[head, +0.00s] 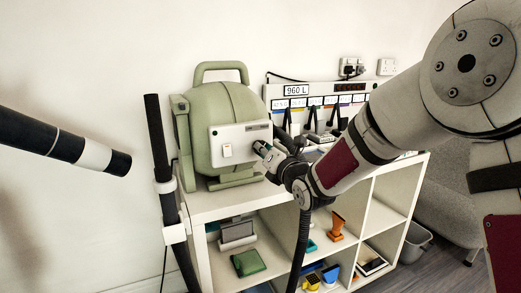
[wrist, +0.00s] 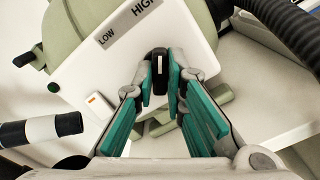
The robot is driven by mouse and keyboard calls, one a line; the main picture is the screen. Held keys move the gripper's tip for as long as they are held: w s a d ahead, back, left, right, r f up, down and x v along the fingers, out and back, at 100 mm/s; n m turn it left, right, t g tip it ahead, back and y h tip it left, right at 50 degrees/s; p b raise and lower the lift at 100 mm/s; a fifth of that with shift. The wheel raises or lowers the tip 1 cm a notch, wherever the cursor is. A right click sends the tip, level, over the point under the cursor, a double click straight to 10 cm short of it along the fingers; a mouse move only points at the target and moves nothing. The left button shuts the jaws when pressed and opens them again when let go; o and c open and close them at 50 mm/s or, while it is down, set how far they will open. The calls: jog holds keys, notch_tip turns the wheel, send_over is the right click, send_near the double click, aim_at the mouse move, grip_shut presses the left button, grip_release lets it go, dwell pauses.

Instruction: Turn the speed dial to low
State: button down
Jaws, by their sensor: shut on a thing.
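The speed dial (wrist: 159,66) is a black knob with a white pointer line on a white panel (wrist: 95,72). The panel carries the printed words LOW and HIGH above the dial in the wrist view. In the head view the white panel (head: 228,152) is on a green machine (head: 226,102) on top of a shelf. My gripper (wrist: 160,78) is shut on the dial, with a teal-padded finger on each side of it. In the head view my gripper (head: 266,154) is at the panel's right side and hides the dial. The pointer's exact setting is hard to tell.
A white switch (head: 227,150) is on the panel left of the dial. A display unit (head: 318,100) with a row of labelled slots stands right of the machine. The white cube shelf (head: 290,205) holds several small items. A black hose (wrist: 285,35) passes near my gripper.

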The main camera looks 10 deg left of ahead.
jog(key=shift+f+n+b, duration=0.15)
jog(key=shift+n+b, duration=1.85)
jog(key=shift+b, duration=1.4)
jog(key=shift+n+b, duration=2.3)
jog(key=shift+b, duration=1.55)
jog(key=shift+n, duration=0.5)
jog(key=shift+a+n, duration=0.1)
jog(key=shift+n, duration=1)
jog(key=n, duration=0.2)
jog(key=shift+n, duration=0.3)
